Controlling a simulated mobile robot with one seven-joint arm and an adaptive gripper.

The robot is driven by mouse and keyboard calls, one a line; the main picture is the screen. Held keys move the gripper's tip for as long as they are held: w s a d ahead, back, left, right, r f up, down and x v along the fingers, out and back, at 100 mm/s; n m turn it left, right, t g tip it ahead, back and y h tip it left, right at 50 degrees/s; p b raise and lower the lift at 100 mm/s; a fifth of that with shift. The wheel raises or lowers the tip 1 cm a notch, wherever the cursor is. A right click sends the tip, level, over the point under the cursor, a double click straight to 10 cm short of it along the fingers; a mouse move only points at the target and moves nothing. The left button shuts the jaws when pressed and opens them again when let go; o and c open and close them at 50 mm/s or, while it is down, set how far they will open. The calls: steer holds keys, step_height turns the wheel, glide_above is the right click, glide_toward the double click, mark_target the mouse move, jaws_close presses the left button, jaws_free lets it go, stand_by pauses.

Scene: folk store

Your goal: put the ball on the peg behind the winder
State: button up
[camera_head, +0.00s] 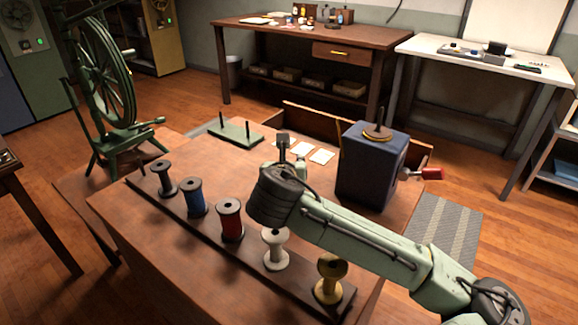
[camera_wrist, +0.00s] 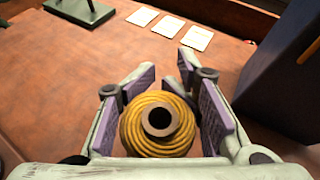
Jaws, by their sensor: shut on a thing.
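The yellow wound ball (camera_wrist: 137,138), with a hollow brown core, sits between the jaws of my gripper (camera_wrist: 163,100) in the wrist view. The gripper is shut on it. In the head view my gripper (camera_head: 290,165) is over the middle of the table, left of the winder, and my wrist hides the ball. The winder (camera_head: 370,170) is a dark blue box with a red-handled crank at its right and a spindle with a tan disc on top. A green base (camera_head: 236,137) with two upright pegs stands at the table's back left. I see no peg directly behind the winder.
A dark rack (camera_head: 255,267) with several spools runs along the table's front. Pale cards (camera_head: 321,156) lie between the green base and the winder. A green spinning wheel (camera_head: 105,85) stands at the left. Bare tabletop (camera_head: 215,163) shows left of my gripper.

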steer(key=shift+f, duration=0.1)
steer(key=shift+f+b, duration=0.95)
steer(key=shift+s+a+f+b, duration=0.1)
steer(key=shift+s+f+b, duration=0.1)
steer(key=shift+f+b, duration=0.6)
steer(key=shift+s+a+f+b, duration=0.1)
steer(key=shift+s+f+b, duration=0.1)
steer(key=shift+f+b, duration=0.55)
steer(key=shift+d+r, duration=0.1)
steer(key=shift+r, duration=0.1)
steer(key=shift+r+p, duration=0.7)
steer(key=shift+p, duration=0.1)
steer(key=shift+w+a+r+p, duration=0.1)
steer(key=shift+w+r+p, duration=0.1)
steer(key=shift+r+p, duration=0.4)
steer(key=shift+w+a+r+p, duration=0.1)
steer(key=shift+w+r+p, duration=0.1)
steer(key=shift+r+p, duration=0.35)
steer(key=shift+d+r, duration=0.2)
steer(key=shift+r, duration=0.25)
steer(key=shift+c, duration=0.2)
